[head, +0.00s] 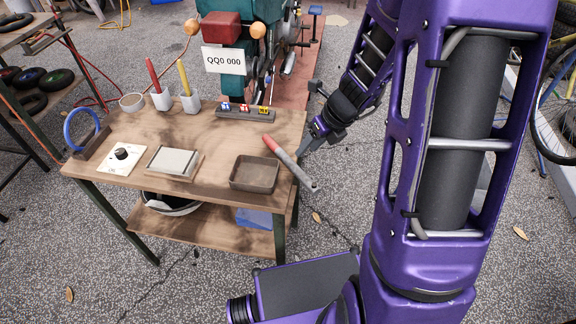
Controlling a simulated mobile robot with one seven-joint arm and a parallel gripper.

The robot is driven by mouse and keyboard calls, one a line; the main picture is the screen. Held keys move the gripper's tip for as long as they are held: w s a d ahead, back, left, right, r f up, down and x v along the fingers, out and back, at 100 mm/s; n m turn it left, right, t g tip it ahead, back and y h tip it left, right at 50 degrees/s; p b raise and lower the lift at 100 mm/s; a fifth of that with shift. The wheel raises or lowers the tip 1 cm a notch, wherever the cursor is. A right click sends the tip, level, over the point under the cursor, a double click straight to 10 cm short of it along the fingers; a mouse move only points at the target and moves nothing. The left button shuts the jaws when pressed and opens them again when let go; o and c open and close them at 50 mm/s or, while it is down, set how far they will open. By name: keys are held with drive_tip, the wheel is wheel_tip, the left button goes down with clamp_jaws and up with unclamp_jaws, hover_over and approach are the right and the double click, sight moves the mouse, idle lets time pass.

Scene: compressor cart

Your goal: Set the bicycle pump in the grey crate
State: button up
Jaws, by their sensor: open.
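The bicycle pump (290,163), a grey tube with a red handle, lies slanted at the table's right edge, its grey end sticking out past the edge. I cannot tell whether it rests on the table or is a little above it. The grey crate (254,187), a shallow open brownish-grey box, sits on the table's front right, just left of the pump; it looks empty. My gripper (306,147) is open beside the pump, on its upper right, pointing down and left. Its fingertips are small and partly hidden here, and I cannot tell whether they touch the pump.
The wooden table (215,140) also bears a white pad on a board (173,162), a dial plate (122,158), a blue ring on a stand (84,135), two holders with red and yellow sticks, a bowl (132,102) and a block rack (245,114). A teal machine stands behind.

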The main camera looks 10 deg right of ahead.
sight(293, 163)
drive_tip(key=b+x, duration=0.1)
drive_tip(key=x, duration=0.3)
drive_tip(key=shift+f, duration=0.3)
drive_tip(key=b+x, duration=0.1)
drive_tip(key=x, duration=0.1)
drive_tip(key=b+x, duration=0.1)
drive_tip(key=x, duration=0.2)
drive_tip(key=shift+w+a+f, duration=0.1)
drive_tip(key=shift+w+f, duration=0.05)
drive_tip(key=shift+w, duration=0.35)
clamp_jaws()
